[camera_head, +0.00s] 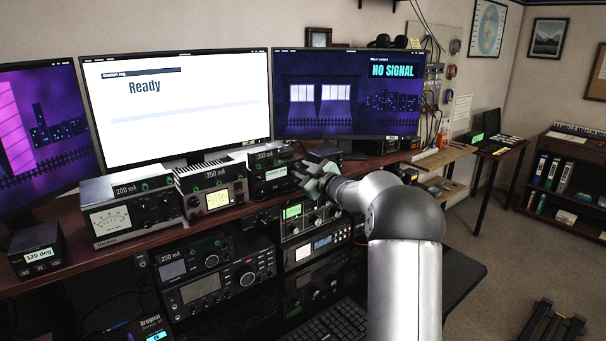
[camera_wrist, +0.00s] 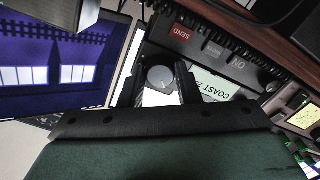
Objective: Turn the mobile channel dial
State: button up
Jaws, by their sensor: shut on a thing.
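In the wrist view, a round grey knob (camera_wrist: 160,77) with a pale pointer line sits between the two dark fingers of my gripper (camera_wrist: 162,88), which is shut on it. A white label beside it reads "COAST" and part of a number; the rest is hidden. In the head view, my gripper (camera_head: 304,173) reaches to the right end of the small black radio unit (camera_head: 268,176) marked 300 mA. The knob is hidden there behind the gripper. I cannot read any label naming a mobile channel.
A red SEND button (camera_wrist: 182,33) and grey buttons lie close beside the knob. The 250 mA unit (camera_head: 212,190) and 200 mA unit (camera_head: 130,210) stand to the left on the shelf. A right monitor (camera_head: 345,125) reading NO SIGNAL stands behind. More radios are racked below.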

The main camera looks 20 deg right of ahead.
jog(key=o, duration=1)
jog(key=shift+c, duration=0.2)
jog(key=shift+s, duration=0.15)
jog(key=b+v, duration=0.3)
jog(key=v, duration=1.4)
